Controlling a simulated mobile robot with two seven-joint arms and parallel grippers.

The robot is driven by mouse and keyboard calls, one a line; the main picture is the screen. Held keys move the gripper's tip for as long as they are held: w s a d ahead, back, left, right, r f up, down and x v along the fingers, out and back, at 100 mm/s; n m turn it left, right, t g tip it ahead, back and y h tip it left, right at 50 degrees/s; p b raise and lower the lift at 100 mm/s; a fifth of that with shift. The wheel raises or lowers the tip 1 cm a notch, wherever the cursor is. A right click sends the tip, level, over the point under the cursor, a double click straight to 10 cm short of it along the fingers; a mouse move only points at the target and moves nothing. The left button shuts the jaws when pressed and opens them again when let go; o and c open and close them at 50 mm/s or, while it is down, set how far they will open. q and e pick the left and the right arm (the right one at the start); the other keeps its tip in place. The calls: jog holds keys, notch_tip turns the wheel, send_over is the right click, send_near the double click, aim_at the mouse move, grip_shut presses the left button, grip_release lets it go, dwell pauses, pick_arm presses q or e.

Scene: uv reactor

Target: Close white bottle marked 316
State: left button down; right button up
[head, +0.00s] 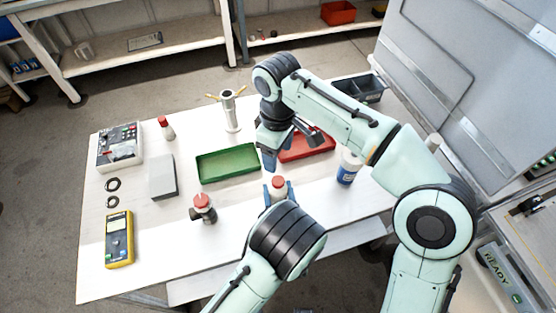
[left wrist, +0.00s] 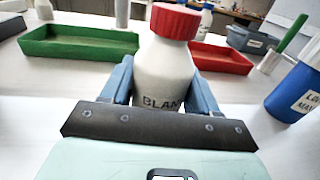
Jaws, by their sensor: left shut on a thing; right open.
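My left gripper (head: 278,190) is shut around a white bottle with a red cap (head: 278,183), upright over the near part of the table. In the left wrist view the bottle (left wrist: 163,75) shows dark lettering starting "BLAN", and the red cap (left wrist: 175,20) sits on its top. My right gripper (head: 269,158) is open and empty, fingers pointing down, just behind and above that bottle. I cannot read 316 on any bottle.
A green tray (head: 228,165) and a red tray (head: 307,147) lie behind the bottle. A blue-and-white bottle (head: 347,168) stands right. A grey box (head: 162,177), yellow meter (head: 119,239) and control box (head: 119,147) occupy the left. The table's front middle is clear.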

jog(key=shift+r, duration=0.3)
pick_arm(q)
jog(key=shift+c, duration=0.9)
grip_release()
jog(key=s+b, duration=0.1)
jog(key=s, duration=0.3)
jog(key=s+d+b, duration=0.1)
jog(key=s, duration=0.3)
jog(key=s+d+b, duration=0.1)
jog(key=s, duration=0.4)
jog(key=shift+s+d, duration=0.1)
jog(key=shift+d, duration=0.1)
pick_arm(e)
jog(key=f, duration=0.2)
jog(key=s+f, duration=0.1)
jog(key=f, duration=0.1)
jog(key=shift+f, duration=0.1)
pick_arm(q)
jog(key=shift+s, duration=0.1)
pick_arm(e)
jog(key=shift+s, duration=0.1)
